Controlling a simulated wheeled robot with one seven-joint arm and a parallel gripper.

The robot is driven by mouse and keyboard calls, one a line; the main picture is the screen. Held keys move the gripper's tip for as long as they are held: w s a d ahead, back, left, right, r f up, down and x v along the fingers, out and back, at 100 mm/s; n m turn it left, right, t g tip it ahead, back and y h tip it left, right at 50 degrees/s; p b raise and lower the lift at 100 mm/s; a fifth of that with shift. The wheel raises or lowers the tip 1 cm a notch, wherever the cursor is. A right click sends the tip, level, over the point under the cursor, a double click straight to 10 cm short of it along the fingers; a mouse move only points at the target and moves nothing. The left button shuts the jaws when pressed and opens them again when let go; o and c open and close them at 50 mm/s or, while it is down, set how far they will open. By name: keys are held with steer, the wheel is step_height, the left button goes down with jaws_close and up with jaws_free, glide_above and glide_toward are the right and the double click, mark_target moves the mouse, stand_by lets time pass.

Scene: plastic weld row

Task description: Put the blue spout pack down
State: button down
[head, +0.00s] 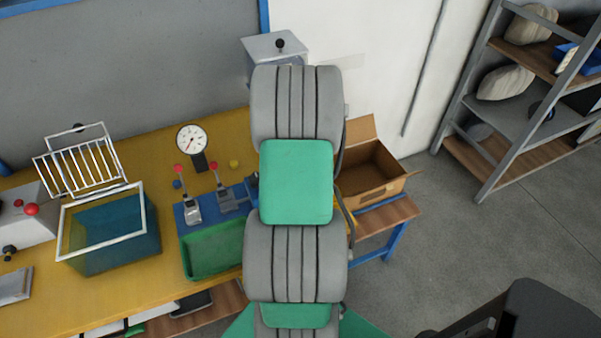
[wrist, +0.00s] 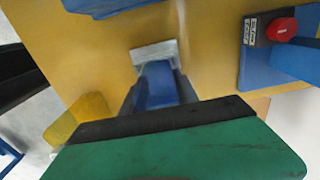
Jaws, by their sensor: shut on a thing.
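In the wrist view my gripper (wrist: 155,70) points at the yellow bench top, beyond the green and black cover of my own arm. It is shut on a blue piece, which I take to be the blue spout pack (wrist: 158,88). A pale grey piece shows at its far end. Whether the pack touches the bench, I cannot tell. In the head view my arm hides the gripper and the pack.
The yellow bench (head: 95,300) bears a blue tank (head: 120,240), a wire basket (head: 85,170), a dial gauge (head: 192,139), toggle clamps (head: 193,207) and a green tray (head: 210,250). An open cardboard box (head: 372,178) stands right of my arm. A shelf rack (head: 530,130) stands farther right.

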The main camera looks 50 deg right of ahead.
steer(key=c, duration=0.9)
jaws_free()
steer(key=shift+f, duration=0.15)
step_height(320, 180, up, 12)
steer(key=shift+r+b, duration=0.25)
steer(key=shift+b, duration=0.25)
steer(key=w+a+r+n, duration=0.1)
steer(key=w+a+n, duration=0.1)
steer(key=a, duration=0.2)
steer(key=w+a+n, duration=0.2)
steer(key=a+n, duration=0.1)
steer(key=a, duration=0.1)
steer(key=w+a+r+n, duration=0.1)
steer(key=w+a+n, duration=0.1)
steer(key=a, duration=0.2)
steer(key=shift+r+t+h, duration=0.3)
steer(key=shift+t, duration=0.1)
steer(key=s+a+n+t, duration=0.1)
steer(key=a+n, duration=0.4)
steer(key=a, duration=0.3)
steer(key=s+a+n, duration=0.1)
steer(key=a+n, duration=0.5)
steer(key=a, duration=0.2)
steer(key=s+a+n+t, duration=0.1)
steer(key=a+n, duration=0.5)
steer(key=a, duration=0.2)
steer(key=shift+s+a+f+t, duration=0.15)
steer(key=shift+a+f+t, duration=0.15)
steer(key=shift+a, duration=0.05)
